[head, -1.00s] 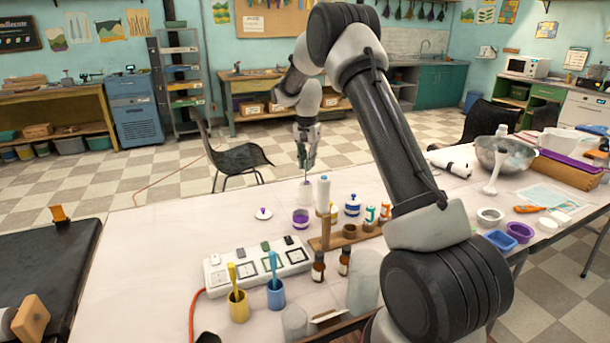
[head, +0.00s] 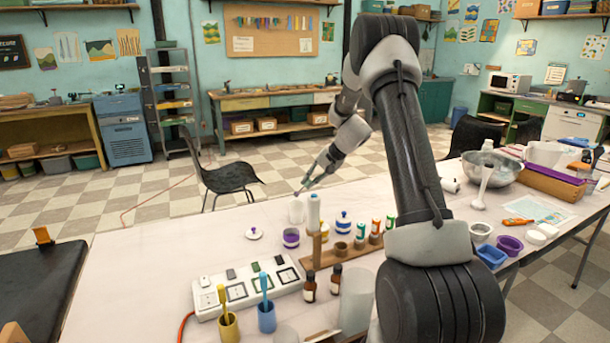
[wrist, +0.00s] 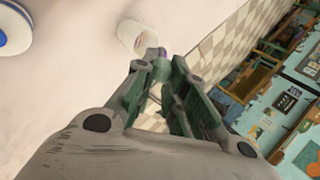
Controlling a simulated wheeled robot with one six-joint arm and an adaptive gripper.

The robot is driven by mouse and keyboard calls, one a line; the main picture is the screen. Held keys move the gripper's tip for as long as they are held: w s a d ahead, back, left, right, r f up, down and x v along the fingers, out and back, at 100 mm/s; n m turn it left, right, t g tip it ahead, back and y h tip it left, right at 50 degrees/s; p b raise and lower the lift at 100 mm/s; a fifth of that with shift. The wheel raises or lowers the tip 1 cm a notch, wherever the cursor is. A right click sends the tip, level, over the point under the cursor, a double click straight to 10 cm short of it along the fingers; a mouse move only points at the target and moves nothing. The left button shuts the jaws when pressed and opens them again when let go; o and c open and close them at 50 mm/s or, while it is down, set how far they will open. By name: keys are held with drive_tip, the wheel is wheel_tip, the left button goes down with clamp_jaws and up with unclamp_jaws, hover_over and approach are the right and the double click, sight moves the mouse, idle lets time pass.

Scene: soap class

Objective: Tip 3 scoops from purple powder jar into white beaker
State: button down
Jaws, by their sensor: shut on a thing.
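The purple powder jar (head: 291,239) stands open on the table, with its white lid (head: 254,233) lying to its left. The white beaker (head: 296,211) stands upright just behind the jar; it also shows in the wrist view (wrist: 136,38). My gripper (head: 306,185) is above the beaker, tilted, its fingers pointing down to the left. It is shut on a thin scoop, mostly hidden by the fingers. A small purple spot (wrist: 162,52) shows at the fingertips beside the beaker's rim in the wrist view. I cannot tell whether powder is falling, and the beaker's inside is hidden.
A white bottle (head: 314,212), a blue-lidded jar (head: 343,222) and a wooden rack (head: 322,260) with small jars stand close to the right. The table left of the lid is clear.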

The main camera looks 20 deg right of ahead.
drive_tip(key=shift+s+d+f+t+y, duration=0.4)
drive_tip(key=shift+f+t+y, duration=0.3)
drive_tip(key=shift+s+d+f+t+y, duration=0.35)
drive_tip(key=shift+d+f+t+y, duration=0.05)
drive_tip(key=shift+f+t+y, duration=0.3)
drive_tip(key=shift+s+d+f+t+y, duration=0.4)
drive_tip(key=shift+f+t+y, duration=0.25)
drive_tip(key=shift+t+y, duration=0.05)
